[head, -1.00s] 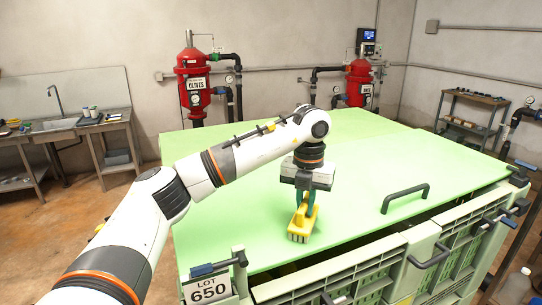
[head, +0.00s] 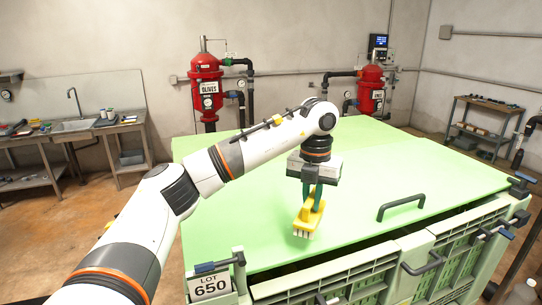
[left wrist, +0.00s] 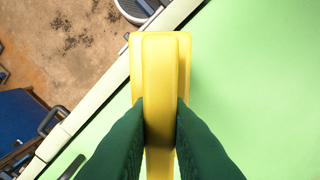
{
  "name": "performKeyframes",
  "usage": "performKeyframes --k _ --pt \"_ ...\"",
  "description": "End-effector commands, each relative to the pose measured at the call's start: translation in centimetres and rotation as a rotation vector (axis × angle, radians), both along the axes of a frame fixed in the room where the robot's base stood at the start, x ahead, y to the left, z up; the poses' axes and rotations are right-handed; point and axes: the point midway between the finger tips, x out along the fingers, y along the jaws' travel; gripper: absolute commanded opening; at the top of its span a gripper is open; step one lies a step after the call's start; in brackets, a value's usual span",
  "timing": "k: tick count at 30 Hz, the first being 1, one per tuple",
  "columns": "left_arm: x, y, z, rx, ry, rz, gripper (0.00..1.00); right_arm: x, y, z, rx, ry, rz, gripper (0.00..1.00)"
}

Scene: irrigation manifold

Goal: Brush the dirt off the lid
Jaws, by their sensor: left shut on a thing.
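The lid (head: 250,215) is a large pale green flat panel on top of a green crate. No dirt shows clearly on the lid in these views. A yellow brush (head: 308,219) with pale bristles is at the lid's front part, bristles downward. Whether the bristles touch the lid I cannot tell. My left gripper (head: 312,197) is shut on the brush handle from above. In the left wrist view the green fingers pinch the yellow brush (left wrist: 160,75) on both sides, near the lid's edge. My right gripper is not in view.
A black handle (head: 401,207) stands up from the lid to the right of the brush. Red filter tanks (head: 206,85) stand behind, and a sink bench (head: 75,125) is at left.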

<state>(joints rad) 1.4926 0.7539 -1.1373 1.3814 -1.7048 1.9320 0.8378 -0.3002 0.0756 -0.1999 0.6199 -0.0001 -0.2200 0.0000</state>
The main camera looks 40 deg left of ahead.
Motion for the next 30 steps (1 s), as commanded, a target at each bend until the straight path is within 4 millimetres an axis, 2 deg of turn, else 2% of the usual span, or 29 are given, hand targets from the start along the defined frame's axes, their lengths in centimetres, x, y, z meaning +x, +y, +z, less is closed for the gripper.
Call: performKeyframes --k 1,8,27,30 --pt "0.0 0.1 0.9 -0.001 -0.001 0.000 0.00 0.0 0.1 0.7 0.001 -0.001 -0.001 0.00" --pt "-0.1 0.4 2.2 -0.001 -0.001 -0.002 0.00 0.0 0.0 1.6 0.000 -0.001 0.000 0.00" --pt "-0.1 0.4 2.4 -0.001 -0.001 -0.003 0.00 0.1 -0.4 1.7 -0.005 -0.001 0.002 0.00" --pt "-0.1 0.3 2.9 0.000 -0.002 -0.005 0.00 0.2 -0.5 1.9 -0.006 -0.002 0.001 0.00"
